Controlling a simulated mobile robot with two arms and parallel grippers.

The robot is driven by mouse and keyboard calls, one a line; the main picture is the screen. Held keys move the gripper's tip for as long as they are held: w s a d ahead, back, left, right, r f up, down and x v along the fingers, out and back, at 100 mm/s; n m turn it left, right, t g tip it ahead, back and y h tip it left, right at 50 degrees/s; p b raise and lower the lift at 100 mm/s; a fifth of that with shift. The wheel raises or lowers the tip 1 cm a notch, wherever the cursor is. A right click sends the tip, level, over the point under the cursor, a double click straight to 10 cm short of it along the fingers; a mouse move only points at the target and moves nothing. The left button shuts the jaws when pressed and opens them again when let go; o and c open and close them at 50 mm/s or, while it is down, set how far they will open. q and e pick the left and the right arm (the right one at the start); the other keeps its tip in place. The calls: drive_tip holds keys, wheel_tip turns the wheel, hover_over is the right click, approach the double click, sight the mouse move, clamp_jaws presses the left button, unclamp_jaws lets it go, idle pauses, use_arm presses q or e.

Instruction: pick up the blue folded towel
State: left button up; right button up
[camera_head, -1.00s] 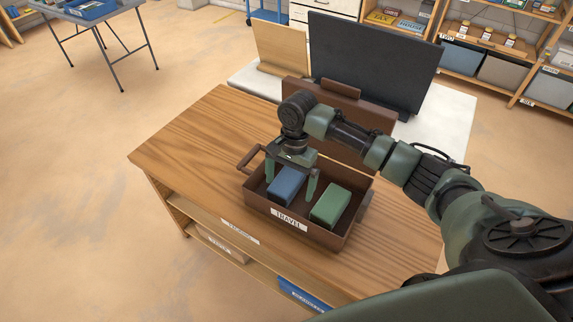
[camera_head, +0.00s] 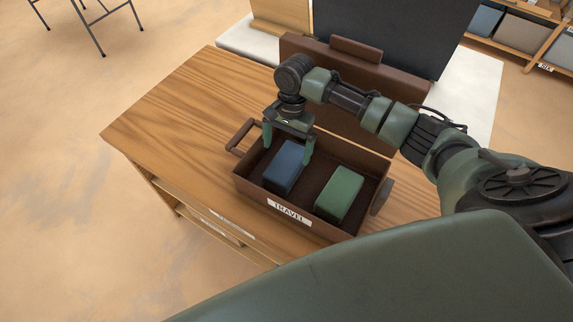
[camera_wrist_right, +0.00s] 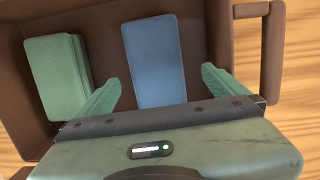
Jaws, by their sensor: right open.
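The blue folded towel (camera_head: 285,166) lies in the left part of a brown open suitcase labelled TRAVEL (camera_head: 289,214). A green folded towel (camera_head: 340,194) lies to its right in the same case. My right gripper (camera_head: 288,150) is open, above the back end of the blue towel, fingers pointing down. In the wrist view the blue towel (camera_wrist_right: 154,60) shows between and ahead of the two fingertips (camera_wrist_right: 160,84), with a gap on each side. The green towel (camera_wrist_right: 57,75) is left of the fingers there. I cannot tell how far the fingertips reach down beside the towel. My left gripper is not in view.
The case stands on a wooden table (camera_head: 185,120) with shelves below. Its handle (camera_head: 241,136) sticks out on the left. A brown panel (camera_head: 345,105) and a dark upright board (camera_head: 400,35) stand behind. The table's left part is clear.

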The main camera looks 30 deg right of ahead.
sight(287, 161)
drive_tip(key=f, duration=0.4)
drive_tip(key=s+f+p, duration=0.1)
drive_tip(key=f, duration=0.1)
drive_tip(key=shift+a, duration=0.3)
drive_tip(key=shift+r, duration=0.1)
drive_tip(key=c, duration=1.6)
drive_tip(key=shift+o, duration=0.2)
